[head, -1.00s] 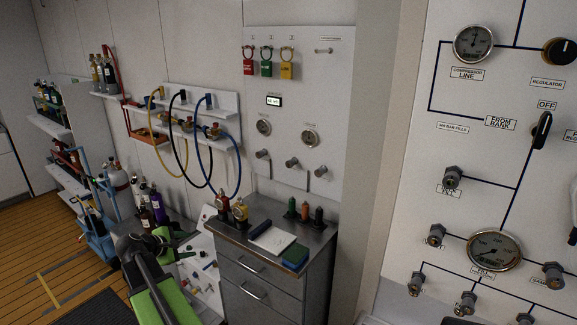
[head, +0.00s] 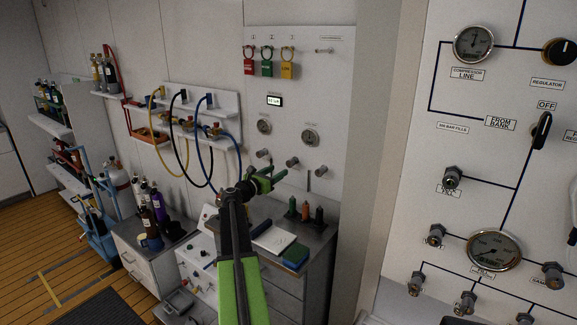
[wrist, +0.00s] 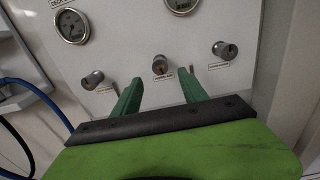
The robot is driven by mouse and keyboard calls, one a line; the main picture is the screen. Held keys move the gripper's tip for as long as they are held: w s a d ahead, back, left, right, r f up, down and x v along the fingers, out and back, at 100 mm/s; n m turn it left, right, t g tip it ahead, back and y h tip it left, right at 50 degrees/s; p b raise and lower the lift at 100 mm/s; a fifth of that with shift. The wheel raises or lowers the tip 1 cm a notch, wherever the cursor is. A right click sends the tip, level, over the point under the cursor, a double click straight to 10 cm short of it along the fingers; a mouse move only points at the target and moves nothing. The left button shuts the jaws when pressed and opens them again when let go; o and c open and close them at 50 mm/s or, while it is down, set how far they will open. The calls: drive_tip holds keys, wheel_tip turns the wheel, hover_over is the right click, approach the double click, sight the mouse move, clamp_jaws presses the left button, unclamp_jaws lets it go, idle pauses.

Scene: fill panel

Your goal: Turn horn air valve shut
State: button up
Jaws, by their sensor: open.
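Three round metal valve knobs sit in a row on the white wall panel: left (head: 262,153), middle (head: 292,163) and right (head: 319,172). In the wrist view they are the left knob (wrist: 92,80), middle knob (wrist: 159,65) and right knob (wrist: 224,50). Each has a small label below it, too small to read surely, so I cannot tell which is the horn air valve. My gripper (head: 277,177) is raised in front of the panel, below the knobs. Its green fingers (wrist: 161,85) are open and empty, with the middle knob beyond the gap between them.
Two gauges (head: 264,126) (head: 310,138) and a small display (head: 274,101) sit above the knobs. Below is a drawer cabinet (head: 318,240) with a notebook (head: 274,239) and small bottles (head: 305,211) on top. Hoses (head: 240,165) hang to the left.

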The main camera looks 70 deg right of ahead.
sight(289, 163)
drive_tip(key=x, duration=0.8)
drive_tip(key=shift+s+d, duration=0.1)
drive_tip(key=shift+d, duration=0.2)
clamp_jaws()
